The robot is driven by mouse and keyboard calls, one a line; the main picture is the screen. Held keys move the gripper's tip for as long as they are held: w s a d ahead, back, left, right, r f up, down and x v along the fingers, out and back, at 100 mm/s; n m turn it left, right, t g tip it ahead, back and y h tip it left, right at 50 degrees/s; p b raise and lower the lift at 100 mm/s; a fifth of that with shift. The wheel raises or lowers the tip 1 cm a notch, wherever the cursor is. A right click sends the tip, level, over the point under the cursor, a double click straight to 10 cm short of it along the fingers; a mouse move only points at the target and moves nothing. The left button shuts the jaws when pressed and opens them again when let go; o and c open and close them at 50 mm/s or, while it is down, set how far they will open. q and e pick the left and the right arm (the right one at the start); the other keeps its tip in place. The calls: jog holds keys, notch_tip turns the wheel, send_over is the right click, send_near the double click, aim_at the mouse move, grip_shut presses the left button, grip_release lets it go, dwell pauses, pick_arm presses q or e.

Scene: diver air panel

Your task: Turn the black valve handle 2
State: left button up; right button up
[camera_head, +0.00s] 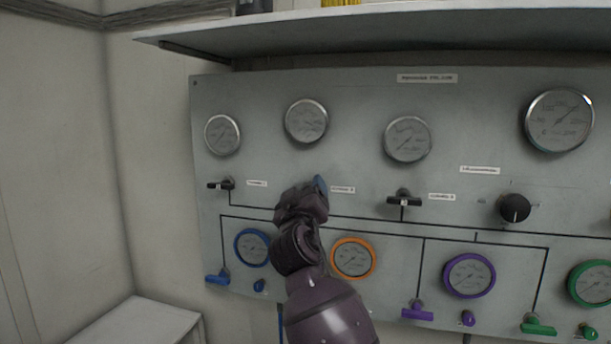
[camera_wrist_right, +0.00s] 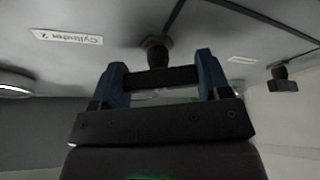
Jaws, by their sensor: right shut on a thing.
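The black valve handle 2 (camera_wrist_right: 160,79) is a short dark bar on a round stem, beside a label reading Cylinder 2 (camera_wrist_right: 67,37) in the right wrist view. My right gripper (camera_wrist_right: 161,72) has its two blue fingers at the bar's two ends and is shut on it. The bar lies straight across between the fingers. In the head view my right gripper (camera_head: 314,190) is at the panel and hides this handle; one blue fingertip shows. My left gripper is not in view.
The grey panel (camera_head: 270,90) carries several gauges. Similar black handles sit left (camera_head: 221,185) and right (camera_head: 404,200) of my gripper, with a black knob (camera_head: 514,208) further right. Coloured valves and gauges line the lower row. A shelf (camera_head: 380,30) juts out above.

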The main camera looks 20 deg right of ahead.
jog(key=n+p, duration=0.1)
jog(key=n+y+p, duration=0.1)
jog(key=shift+r+n+y, duration=0.2)
jog(key=shift+n+y, duration=0.1)
jog(key=shift+n+p, duration=0.5)
jog(key=shift+n, duration=0.1)
jog(key=n+y, duration=0.1)
jog(key=n, duration=0.2)
jog(key=shift+f+y+p, duration=0.2)
jog(key=shift+y+p, duration=0.2)
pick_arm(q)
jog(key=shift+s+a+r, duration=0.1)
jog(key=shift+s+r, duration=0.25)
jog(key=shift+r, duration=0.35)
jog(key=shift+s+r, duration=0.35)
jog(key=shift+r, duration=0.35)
pick_arm(e)
jog(key=shift+n+g+y, duration=0.3)
jog(key=shift+n+g, duration=0.15)
jog(key=shift+n, duration=0.85)
jog(key=shift+n+g+y, duration=0.3)
jog(key=shift+n+g, duration=0.15)
jog(key=shift+n, duration=0.85)
jog(key=o, duration=0.9)
